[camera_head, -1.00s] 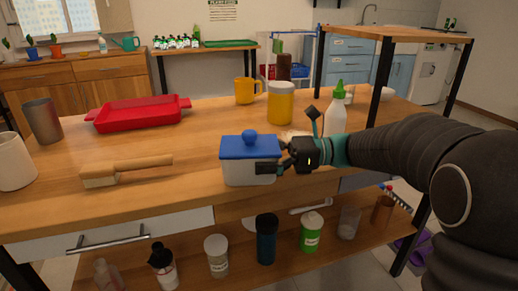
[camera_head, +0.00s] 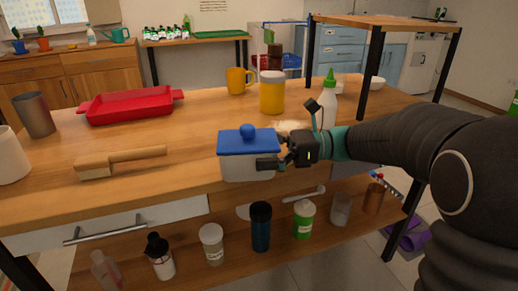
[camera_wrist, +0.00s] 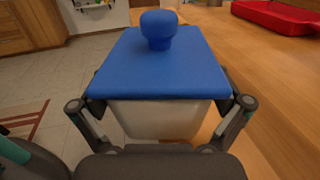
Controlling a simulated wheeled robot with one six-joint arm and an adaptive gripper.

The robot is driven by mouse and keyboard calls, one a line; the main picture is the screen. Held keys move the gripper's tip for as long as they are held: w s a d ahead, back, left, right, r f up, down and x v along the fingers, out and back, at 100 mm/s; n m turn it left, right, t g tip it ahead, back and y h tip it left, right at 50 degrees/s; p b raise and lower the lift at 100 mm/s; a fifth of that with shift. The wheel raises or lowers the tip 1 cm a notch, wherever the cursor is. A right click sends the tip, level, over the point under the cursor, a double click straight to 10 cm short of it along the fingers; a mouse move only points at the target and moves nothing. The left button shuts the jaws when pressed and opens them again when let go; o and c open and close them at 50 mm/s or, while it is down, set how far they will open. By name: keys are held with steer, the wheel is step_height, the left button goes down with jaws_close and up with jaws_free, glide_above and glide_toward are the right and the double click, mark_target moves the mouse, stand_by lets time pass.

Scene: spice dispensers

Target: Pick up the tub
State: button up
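The tub (camera_head: 247,169) is a white box with a blue lid and a round blue knob. In the head view it is upright at the table's front edge; I cannot tell whether its underside touches the table. My gripper (camera_head: 276,152) comes from the right, with one dark finger across the tub's near side. In the wrist view the tub (camera_wrist: 160,118) fills the middle, and my gripper (camera_wrist: 160,103) has a finger on each side of it, just under the lid. It looks shut on the tub, though the contact faces are hidden.
A wooden brush (camera_head: 120,161) and a red tray (camera_head: 132,106) lie to the left on the table (camera_head: 200,115). A yellow jar (camera_head: 272,95), a yellow mug (camera_head: 237,80) and a white bottle (camera_head: 328,98) stand behind. Several containers stand on the lower shelf (camera_head: 186,241).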

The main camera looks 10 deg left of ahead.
steer(key=v, duration=1.2)
